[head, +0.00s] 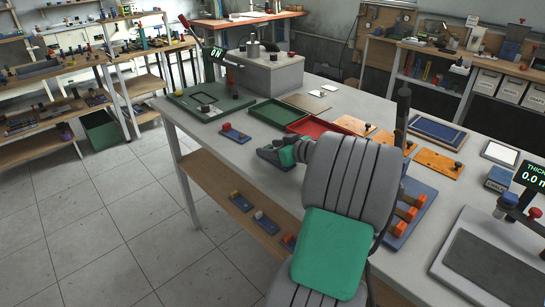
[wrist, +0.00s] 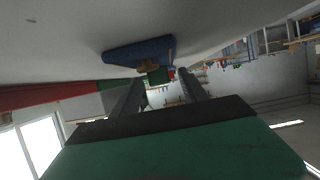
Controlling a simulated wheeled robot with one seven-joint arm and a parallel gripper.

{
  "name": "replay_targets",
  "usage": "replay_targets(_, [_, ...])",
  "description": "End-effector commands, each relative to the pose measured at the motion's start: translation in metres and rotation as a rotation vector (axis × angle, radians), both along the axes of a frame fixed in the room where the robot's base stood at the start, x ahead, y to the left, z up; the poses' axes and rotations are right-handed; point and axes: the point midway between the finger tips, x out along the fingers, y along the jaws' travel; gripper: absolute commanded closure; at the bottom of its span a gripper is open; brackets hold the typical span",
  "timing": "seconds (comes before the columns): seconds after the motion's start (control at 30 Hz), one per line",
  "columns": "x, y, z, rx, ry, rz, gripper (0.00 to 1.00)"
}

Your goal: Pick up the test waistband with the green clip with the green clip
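I cannot clearly make out the test waistband with the green clip in either view. In the wrist view, a small green piece (wrist: 159,76) shows in the gap beyond my fingertips, next to a blue block or board (wrist: 138,50) with a brownish knob (wrist: 149,68). Whether the green piece belongs to the waistband I cannot tell. My gripper (wrist: 161,82) has its two dark fingers apart, with nothing visibly clamped. In the head view, my gripper (head: 270,155) is low at the table's near edge, partly hidden by my grey arm.
The grey worktable (head: 330,98) holds a green tray (head: 277,112), a red tray (head: 318,127), a small blue board (head: 235,134) and orange boards (head: 438,163). A blue rack with orange pegs (head: 405,215) stands right of my arm. Several small blue boards lie on the lower shelf (head: 225,185).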

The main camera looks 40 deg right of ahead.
Motion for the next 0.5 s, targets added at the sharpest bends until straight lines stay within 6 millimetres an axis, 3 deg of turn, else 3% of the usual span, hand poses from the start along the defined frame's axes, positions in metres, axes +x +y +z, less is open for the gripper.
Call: replay_targets(0.5, [0.0,0.0002,0.0004,0.0,0.001,0.0,0.92])
